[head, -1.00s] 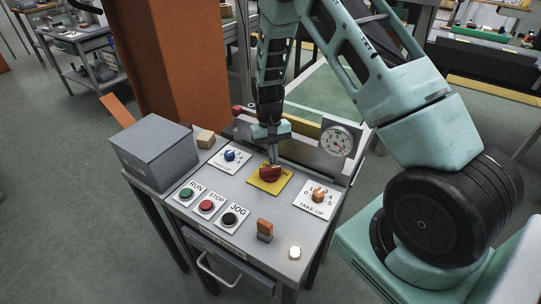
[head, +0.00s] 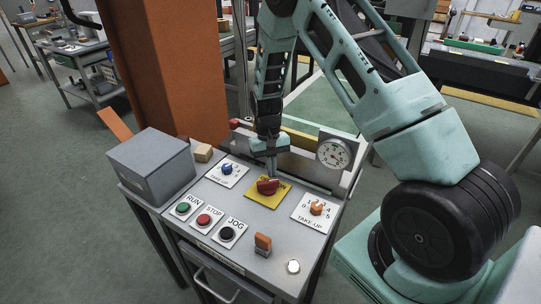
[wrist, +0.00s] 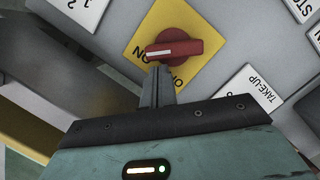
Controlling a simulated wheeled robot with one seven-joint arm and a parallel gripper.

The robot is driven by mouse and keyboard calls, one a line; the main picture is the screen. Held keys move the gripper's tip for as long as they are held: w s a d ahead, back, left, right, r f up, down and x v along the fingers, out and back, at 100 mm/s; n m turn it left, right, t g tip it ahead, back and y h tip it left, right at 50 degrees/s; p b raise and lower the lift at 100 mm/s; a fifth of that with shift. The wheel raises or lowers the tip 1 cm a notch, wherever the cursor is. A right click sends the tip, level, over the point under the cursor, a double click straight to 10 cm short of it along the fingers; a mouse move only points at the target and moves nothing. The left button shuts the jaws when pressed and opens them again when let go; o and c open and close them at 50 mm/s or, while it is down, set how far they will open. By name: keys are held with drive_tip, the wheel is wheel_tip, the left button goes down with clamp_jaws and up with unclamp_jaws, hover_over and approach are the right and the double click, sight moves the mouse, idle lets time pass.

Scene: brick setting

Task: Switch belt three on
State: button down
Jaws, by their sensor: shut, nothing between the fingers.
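A red rotary switch (head: 268,187) sits on a yellow plate (head: 257,201) near the back middle of the grey control panel. In the wrist view the red switch (wrist: 183,47) lies crosswise, its white line on the left end, close to letters that look like ON on the yellow plate (wrist: 167,17). Other letters, perhaps OFF, are partly hidden by my fingers. My gripper (head: 271,170) points down just behind the switch. In the wrist view its fingers (wrist: 158,72) are together and empty, tips right beside the switch. I cannot tell whether they touch it. No belt number is legible.
Nearby are a blue knob (head: 227,169), an orange TAKE-UP knob (head: 317,208), green (head: 183,208), red (head: 203,219) and black (head: 227,234) buttons and an orange toggle (head: 263,243). A grey box (head: 150,165) stands left; a dial gauge (head: 334,154) stands behind right.

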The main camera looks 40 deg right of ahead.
drive_tip(key=b+v, duration=0.2)
drive_tip(key=v, duration=1.5)
drive_tip(key=shift+w, duration=0.1)
drive_tip(key=s+a+r+n+t, duration=0.1)
drive_tip(key=s+a+r+n, duration=0.15)
drive_tip(key=s+a, duration=0.45)
drive_tip(key=s+a+r+n, duration=0.1)
drive_tip(key=s+a+n, duration=0.2)
drive_tip(key=a, duration=0.8)
drive_tip(key=s+a+n, duration=0.3)
drive_tip(key=s+a, duration=0.1)
drive_tip(key=s, duration=0.6)
drive_tip(key=s+a+n+t, duration=0.1)
drive_tip(key=s+a+n, duration=0.2)
drive_tip(key=s, duration=0.7)
drive_tip(key=shift+s+a+t, duration=0.15)
drive_tip(key=shift+a+t, duration=0.15)
drive_tip(key=shift+a, duration=0.1)
